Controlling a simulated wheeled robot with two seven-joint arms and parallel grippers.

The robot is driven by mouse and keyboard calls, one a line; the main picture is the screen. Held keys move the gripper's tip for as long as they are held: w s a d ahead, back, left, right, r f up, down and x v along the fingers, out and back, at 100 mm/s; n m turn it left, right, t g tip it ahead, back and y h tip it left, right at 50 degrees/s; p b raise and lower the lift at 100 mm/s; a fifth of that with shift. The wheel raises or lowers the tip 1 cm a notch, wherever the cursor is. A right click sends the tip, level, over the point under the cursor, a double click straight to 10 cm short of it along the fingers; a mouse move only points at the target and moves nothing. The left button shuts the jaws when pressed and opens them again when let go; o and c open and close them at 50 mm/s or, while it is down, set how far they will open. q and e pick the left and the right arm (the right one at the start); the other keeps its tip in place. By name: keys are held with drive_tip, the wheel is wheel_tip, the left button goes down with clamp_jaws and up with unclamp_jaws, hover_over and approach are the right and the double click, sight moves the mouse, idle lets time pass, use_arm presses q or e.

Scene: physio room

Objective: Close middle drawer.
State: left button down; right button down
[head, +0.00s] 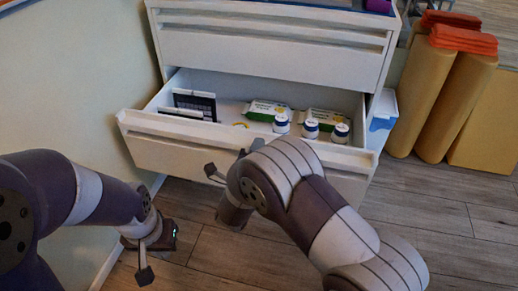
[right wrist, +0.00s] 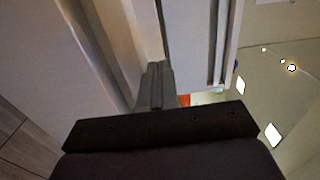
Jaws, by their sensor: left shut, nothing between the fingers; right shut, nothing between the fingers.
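The white cabinet (head: 275,58) stands against the wall with its middle drawer (head: 170,150) pulled well out. The drawer's front panel faces me, and below it my view is mostly blocked. My right arm reaches up to the drawer front, and its gripper is largely hidden behind the arm in the head view. In the right wrist view my right gripper (right wrist: 156,75) is shut and empty, close to a pale panel edge; I cannot tell whether it touches. My left gripper (head: 165,240) is shut and empty, low over the floor to the left of the drawer.
In the drawer are a dark flat item (head: 195,104), green and white packs (head: 270,110) and white bottles (head: 310,128). Yellow rolls (head: 425,90) with orange folded cloths (head: 463,40) stand right of the cabinet. A wall is close on the left. Wooden floor (head: 440,215) is clear at right.

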use_arm(q)
drive_tip(key=shift+f, duration=0.5)
use_arm(e)
drive_tip(key=shift+x, duration=0.9)
drive_tip(key=shift+w, duration=0.1)
